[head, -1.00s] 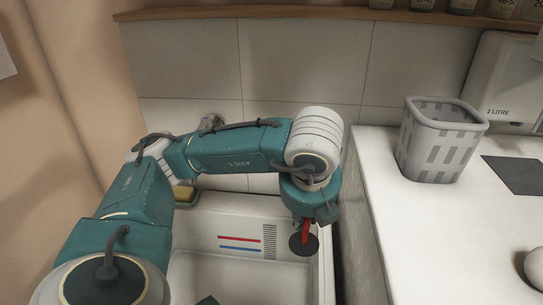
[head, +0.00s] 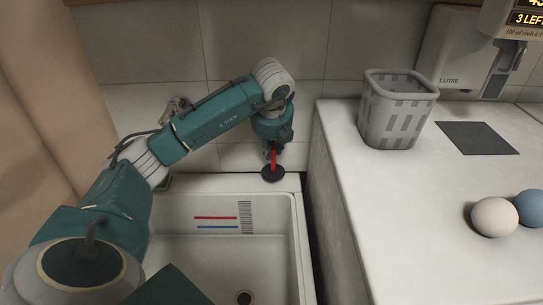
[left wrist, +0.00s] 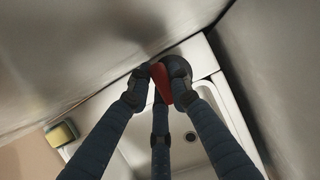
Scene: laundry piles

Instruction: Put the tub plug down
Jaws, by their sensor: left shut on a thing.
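The tub plug is a black disc (head: 273,174) with a red grip (head: 273,157). My left gripper (head: 272,152) is shut on the red grip, with the disc hanging below at the back right corner of the white tub (head: 299,235). I cannot tell whether the disc touches the back ledge. In the left wrist view my gripper's fingers (left wrist: 160,88) close around the red grip (left wrist: 162,82), and the black disc (left wrist: 179,68) shows beyond it, partly hidden. My right gripper is not in view.
The tub has a drain hole (head: 244,298) in its floor. A yellow sponge (left wrist: 60,134) lies on the ledge in the left wrist view. The white counter (head: 370,215) at right holds a grey basket (head: 396,112), a dark mat (head: 478,138), a white ball (head: 494,217) and a blue ball (head: 530,207).

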